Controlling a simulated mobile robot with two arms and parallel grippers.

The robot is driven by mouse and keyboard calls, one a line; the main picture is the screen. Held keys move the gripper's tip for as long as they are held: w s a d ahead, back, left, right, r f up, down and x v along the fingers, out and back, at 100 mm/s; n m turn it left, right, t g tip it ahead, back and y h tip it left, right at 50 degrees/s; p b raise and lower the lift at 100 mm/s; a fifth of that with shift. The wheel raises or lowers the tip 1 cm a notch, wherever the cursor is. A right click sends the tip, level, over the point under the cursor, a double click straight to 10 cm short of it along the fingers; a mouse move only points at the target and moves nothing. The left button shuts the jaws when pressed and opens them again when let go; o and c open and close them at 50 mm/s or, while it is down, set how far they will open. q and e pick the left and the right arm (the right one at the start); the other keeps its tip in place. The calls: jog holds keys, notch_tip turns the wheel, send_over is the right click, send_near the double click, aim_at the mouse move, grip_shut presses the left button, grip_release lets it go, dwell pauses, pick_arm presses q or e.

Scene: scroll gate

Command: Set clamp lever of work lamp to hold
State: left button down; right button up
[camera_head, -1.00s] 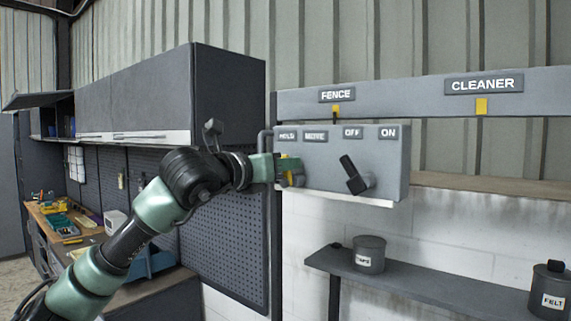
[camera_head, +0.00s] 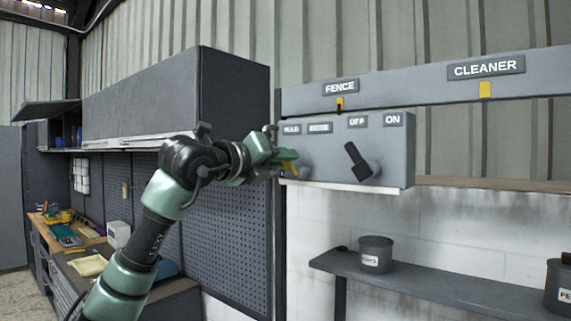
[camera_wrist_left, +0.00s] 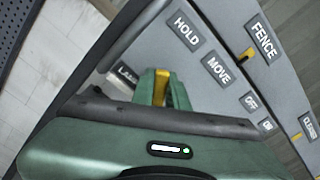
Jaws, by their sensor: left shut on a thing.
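A grey control box (camera_head: 330,160) on the wall carries HOLD and MOVE labels at its left and OFF and ON at its right. The clamp lever (camera_head: 289,168) shows yellow below the HOLD and MOVE labels. My left gripper (camera_head: 282,162) comes in from the left and is shut on this lever. In the left wrist view the yellow lever (camera_wrist_left: 161,88) sits between the green fingers, with the HOLD label (camera_wrist_left: 186,31) and MOVE label (camera_wrist_left: 217,70) beyond. The lever's base is mostly hidden by the gripper. My right gripper is not in view.
A second, black lever (camera_head: 357,162) is on the same box under OFF and ON. FENCE (camera_head: 340,87) and CLEANER (camera_head: 486,67) labels are on the rail above. A dark cabinet (camera_head: 232,100) is at the left. A shelf (camera_head: 430,283) with canisters is below.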

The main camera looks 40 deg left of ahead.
pick_arm(q)
jog(key=c, duration=1.4)
grip_release()
jog(key=shift+a, duration=0.1)
jog(key=shift+s, duration=0.1)
jog(key=shift+s+f, duration=0.1)
jog(key=shift+s, duration=0.15)
jog(key=s+b, duration=0.3)
jog(key=s, duration=0.4)
jog(key=shift+a, duration=0.25)
